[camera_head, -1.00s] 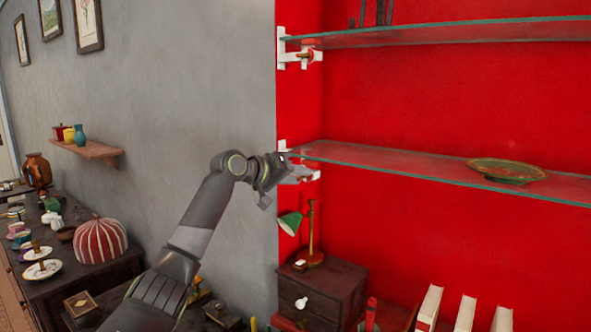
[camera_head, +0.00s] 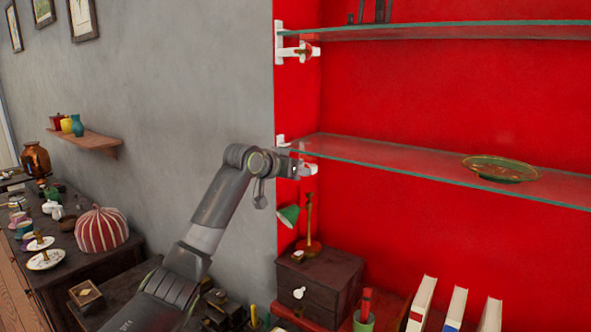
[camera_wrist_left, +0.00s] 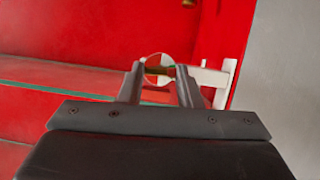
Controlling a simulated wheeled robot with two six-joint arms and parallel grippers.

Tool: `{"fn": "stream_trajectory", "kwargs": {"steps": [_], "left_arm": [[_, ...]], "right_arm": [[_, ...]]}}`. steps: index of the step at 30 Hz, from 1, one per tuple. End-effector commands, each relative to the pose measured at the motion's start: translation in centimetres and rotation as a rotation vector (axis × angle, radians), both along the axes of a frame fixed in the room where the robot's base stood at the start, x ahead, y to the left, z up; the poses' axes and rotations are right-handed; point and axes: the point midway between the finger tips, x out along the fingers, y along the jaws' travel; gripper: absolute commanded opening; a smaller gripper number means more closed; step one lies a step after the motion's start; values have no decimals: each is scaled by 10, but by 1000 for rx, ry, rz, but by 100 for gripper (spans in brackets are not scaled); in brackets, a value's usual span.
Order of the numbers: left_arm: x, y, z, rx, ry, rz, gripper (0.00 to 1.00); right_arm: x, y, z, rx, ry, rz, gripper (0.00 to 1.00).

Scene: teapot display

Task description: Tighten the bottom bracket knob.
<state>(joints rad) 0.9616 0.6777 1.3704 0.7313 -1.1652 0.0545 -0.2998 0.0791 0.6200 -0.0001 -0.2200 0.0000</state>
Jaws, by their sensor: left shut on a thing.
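The bottom bracket (camera_head: 282,141) is white and fixed at the left edge of the red alcove, under the lower glass shelf (camera_head: 400,160). In the left wrist view the bracket (camera_wrist_left: 213,78) stands just right of the fingers, white against red. My left gripper (camera_head: 302,170) is at this bracket and hides part of it. In the left wrist view my left gripper (camera_wrist_left: 160,76) is shut on the small round knob (camera_wrist_left: 158,66), which has a pale rim and a brownish middle. The fingers cover its sides. My right gripper is not in view.
A green dish (camera_head: 500,170) rests on the lower shelf. Another white bracket (camera_head: 294,50) holds the upper shelf. Books (camera_head: 456,307) stand to the right.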

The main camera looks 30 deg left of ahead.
Motion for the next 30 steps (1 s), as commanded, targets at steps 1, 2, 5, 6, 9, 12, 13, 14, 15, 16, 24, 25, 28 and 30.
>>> {"fn": "stream_trajectory", "kwargs": {"steps": [1, 2, 5, 6, 9, 12, 13, 14, 15, 16, 24, 25, 28, 30], "left_arm": [[0, 0, -3, 5, 5, -1, 8], [0, 0, -3, 7, 5, -1, 8], [0, 0, -3, 11, 5, 0, 8], [0, 0, -3, 11, 4, -1, 8], [0, 0, -3, 11, 5, 0, 8], [0, 0, -3, 11, 5, 0, 8], [0, 0, -3, 11, 5, 0, 8], [0, 0, -3, 10, 5, -1, 8], [0, 0, -3, 10, 5, -1, 36], [0, 0, -3, 10, 4, 0, 40], [0, 0, -1, 10, 1, 0, 53], [0, 0, -1, 10, 1, 0, 53], [-1, 0, -1, 11, -1, 0, 53], [-4, 1, 0, 12, -3, 0, 53]], "right_arm": [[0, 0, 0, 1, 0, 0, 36], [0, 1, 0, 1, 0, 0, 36], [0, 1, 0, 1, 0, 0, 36], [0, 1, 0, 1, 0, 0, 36], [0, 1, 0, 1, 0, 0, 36], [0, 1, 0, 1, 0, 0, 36], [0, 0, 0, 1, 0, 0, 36], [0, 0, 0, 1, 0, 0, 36], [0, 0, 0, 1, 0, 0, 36], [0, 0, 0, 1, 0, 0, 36], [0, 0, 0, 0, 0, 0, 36], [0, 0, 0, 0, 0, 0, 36], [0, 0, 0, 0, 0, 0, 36], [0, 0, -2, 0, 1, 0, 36]]}}
